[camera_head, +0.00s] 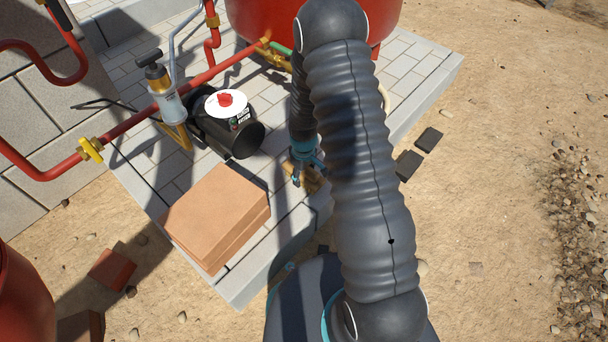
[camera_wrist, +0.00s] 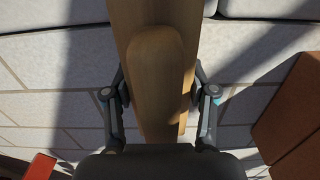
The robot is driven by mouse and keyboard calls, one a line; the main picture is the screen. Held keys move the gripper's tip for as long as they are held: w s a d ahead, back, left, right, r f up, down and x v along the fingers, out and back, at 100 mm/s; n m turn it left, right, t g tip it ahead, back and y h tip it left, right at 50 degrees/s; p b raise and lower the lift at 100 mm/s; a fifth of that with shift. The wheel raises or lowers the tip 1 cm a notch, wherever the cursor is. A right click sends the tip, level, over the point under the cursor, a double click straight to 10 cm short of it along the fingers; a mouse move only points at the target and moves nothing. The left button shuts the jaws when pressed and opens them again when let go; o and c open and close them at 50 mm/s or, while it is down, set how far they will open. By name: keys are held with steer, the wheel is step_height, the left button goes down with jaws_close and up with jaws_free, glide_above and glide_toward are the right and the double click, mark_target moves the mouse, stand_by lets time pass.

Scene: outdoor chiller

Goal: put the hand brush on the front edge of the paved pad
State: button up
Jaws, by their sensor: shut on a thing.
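The hand brush (camera_wrist: 155,70) is a tan wooden piece with a rounded end, running up the middle of the wrist view. My gripper (camera_wrist: 158,95) is shut on it, one finger on each side. In the head view, my gripper (camera_head: 307,168) is low over the paved pad, and a small brown part of the brush (camera_head: 315,180) shows beside it. My arm hides the rest. The paved pad (camera_head: 290,222) is light grey, with its front edge running up to the right behind my arm. I cannot tell whether the brush touches the paving.
A stack of terracotta slabs (camera_head: 215,210) lies on the pad left of my gripper. A black cylinder (camera_head: 230,135) and red pipes (camera_head: 130,122) stand behind it. A red tank (camera_head: 310,22) is at the back. Two dark blocks (camera_head: 409,164) lie on the sand at right.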

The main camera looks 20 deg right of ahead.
steer(key=shift+f, duration=0.15)
steer(key=o, duration=1.2)
